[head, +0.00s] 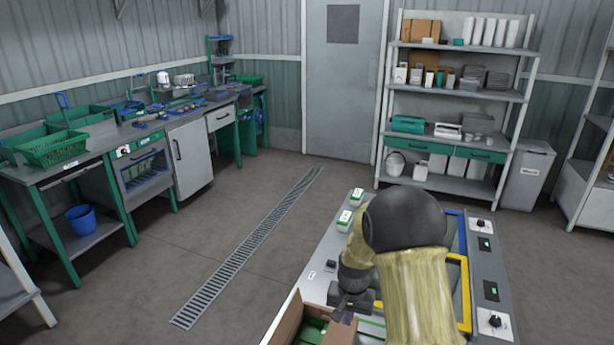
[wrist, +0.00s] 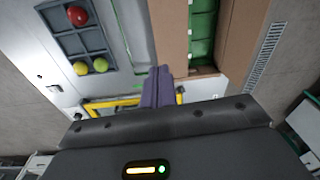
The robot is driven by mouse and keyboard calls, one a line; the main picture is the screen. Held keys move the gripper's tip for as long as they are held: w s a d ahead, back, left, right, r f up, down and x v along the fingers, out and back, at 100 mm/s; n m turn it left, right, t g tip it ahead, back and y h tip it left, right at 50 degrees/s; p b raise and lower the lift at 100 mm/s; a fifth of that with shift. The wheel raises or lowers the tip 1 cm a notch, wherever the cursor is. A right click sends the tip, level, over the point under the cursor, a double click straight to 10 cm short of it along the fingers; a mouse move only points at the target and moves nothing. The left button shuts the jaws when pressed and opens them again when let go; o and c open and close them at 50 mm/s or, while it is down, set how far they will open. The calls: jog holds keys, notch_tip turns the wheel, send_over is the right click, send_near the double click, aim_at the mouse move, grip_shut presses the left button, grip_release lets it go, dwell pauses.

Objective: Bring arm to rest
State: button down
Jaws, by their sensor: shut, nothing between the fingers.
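My gripper (wrist: 158,76) shows in the wrist view with its two grey-purple fingers together and nothing between them. It is beside the cardboard box (wrist: 163,28), which holds green punnets (wrist: 202,28). In the head view my gripper (head: 338,317) is low in front, by the same cardboard box (head: 290,322). My arm, in a beige sleeve with a dark round joint, reaches over the grey workbench (head: 318,270) and hides its middle.
A grey compartment tray (wrist: 67,43) holds a red tomato (wrist: 77,16) and two yellowish ones. Control knobs (head: 494,321) line the workbench's right edge. Shelves (head: 455,95) stand at the back, a long counter (head: 160,125) at left. The floor around the drain (head: 250,245) is clear.

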jog(key=s+d+r+n+t, duration=0.1)
jog(key=s+d+r, duration=0.1)
jog(key=s+r, duration=0.5)
jog(key=s+d+r+n+p, duration=0.1)
jog(key=s+r, duration=0.5)
jog(key=s, duration=0.6)
jog(key=shift+s+d+r+n+t, duration=0.25)
jog(key=shift+d+r+n+t, duration=0.15)
jog(key=shift+d+n, duration=0.35)
jog(key=shift+d, duration=0.1)
